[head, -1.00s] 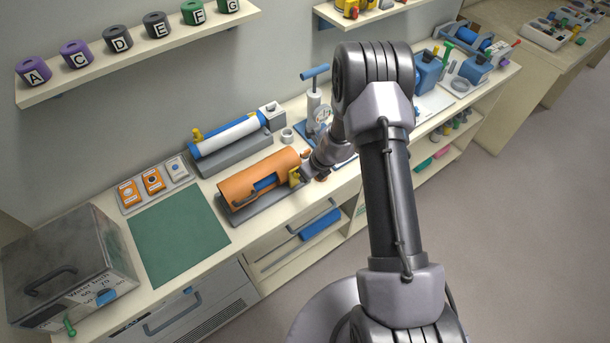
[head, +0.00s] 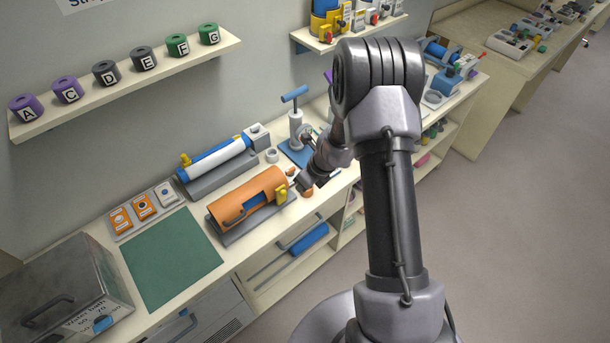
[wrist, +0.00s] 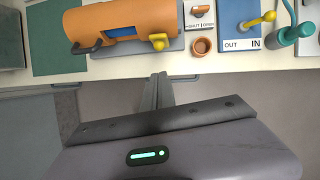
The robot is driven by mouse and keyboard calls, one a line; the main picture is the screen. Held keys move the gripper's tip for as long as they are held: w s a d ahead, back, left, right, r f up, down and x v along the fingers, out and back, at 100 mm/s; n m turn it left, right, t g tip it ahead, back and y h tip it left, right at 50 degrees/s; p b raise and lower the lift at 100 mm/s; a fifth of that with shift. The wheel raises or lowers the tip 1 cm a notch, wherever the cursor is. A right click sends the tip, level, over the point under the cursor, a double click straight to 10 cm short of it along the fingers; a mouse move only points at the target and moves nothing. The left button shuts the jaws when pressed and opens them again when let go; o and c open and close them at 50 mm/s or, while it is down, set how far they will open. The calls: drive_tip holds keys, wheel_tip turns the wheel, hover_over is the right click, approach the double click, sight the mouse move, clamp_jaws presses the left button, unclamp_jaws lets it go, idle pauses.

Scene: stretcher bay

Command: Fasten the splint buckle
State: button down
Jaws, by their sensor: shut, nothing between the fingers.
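The orange splint (head: 262,185) lies on a grey stand on the counter. It also shows at the top of the wrist view (wrist: 140,18). A blue strip (head: 245,208) shows in an opening in its front side. A yellow piece (head: 282,194), seemingly the buckle, is at its right end and in the wrist view (wrist: 158,41). I cannot tell whether it is fastened. My gripper (wrist: 158,76) is shut and empty, its tips apart from the yellow piece, over the counter's front edge in the wrist view. In the head view my gripper (head: 303,184) is just right of the splint.
A small brown cup (wrist: 202,46) and a blue IN/OUT panel (wrist: 240,25) are right of the splint. A pump with a blue handle (head: 295,120) stands behind. A green mat (head: 170,255) lies clear at left. A white roll (head: 215,162) lies behind the splint.

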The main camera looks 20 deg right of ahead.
drive_tip(key=r, duration=0.2)
drive_tip(key=d+r+p, duration=0.1)
drive_tip(key=r, duration=0.1)
drive_tip(key=shift+r, duration=0.25)
drive_tip(key=shift+a+b, duration=0.1)
drive_tip(key=shift+b, duration=0.2)
drive_tip(key=s+a+r+n+t+b, duration=0.1)
drive_tip(key=s+a+r+n+b, duration=0.3)
drive_tip(key=s+a+n+b, duration=0.95)
drive_tip(key=s+d+f+n+b, duration=0.2)
drive_tip(key=s+f+n+b, duration=0.4)
drive_tip(key=s+n+b, duration=0.7)
drive_tip(key=b, duration=0.6)
drive_tip(key=shift+t+h, duration=0.4)
